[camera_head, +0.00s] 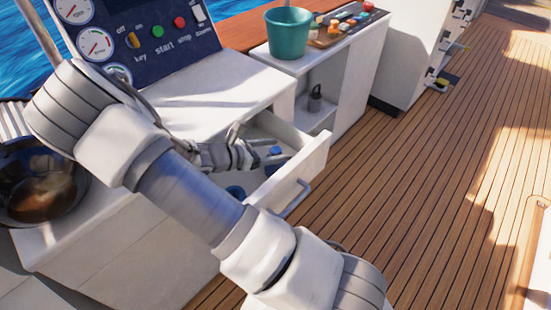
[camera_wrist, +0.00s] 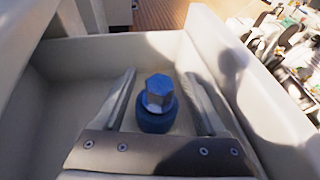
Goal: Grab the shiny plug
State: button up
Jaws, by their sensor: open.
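A blue plug with a shiny hexagonal head (camera_wrist: 158,92) and a darker round base stands upright in the open drawer (camera_head: 317,155). In the wrist view it sits between the two fingers of my gripper (camera_wrist: 158,76), with a gap on each side. My gripper is open and empty. In the head view my gripper reaches into the drawer, and a blue item (camera_head: 274,151) shows by its tip. Another blue item (camera_head: 235,191) lies nearer in the drawer, partly hidden by my arm. I cannot tell which of these two is the plug seen from the wrist.
The drawer walls (camera_wrist: 238,85) stand close around my gripper. A control panel (camera_head: 150,35) rises behind the counter. A teal bucket (camera_head: 288,33) stands on a cabinet, with a dark bottle (camera_head: 315,98) on its shelf. A pan (camera_head: 40,185) is at left. The wooden deck (camera_head: 430,170) is clear.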

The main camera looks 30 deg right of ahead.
grip_shut()
dwell(0.3)
jog(key=shift+r, duration=0.15)
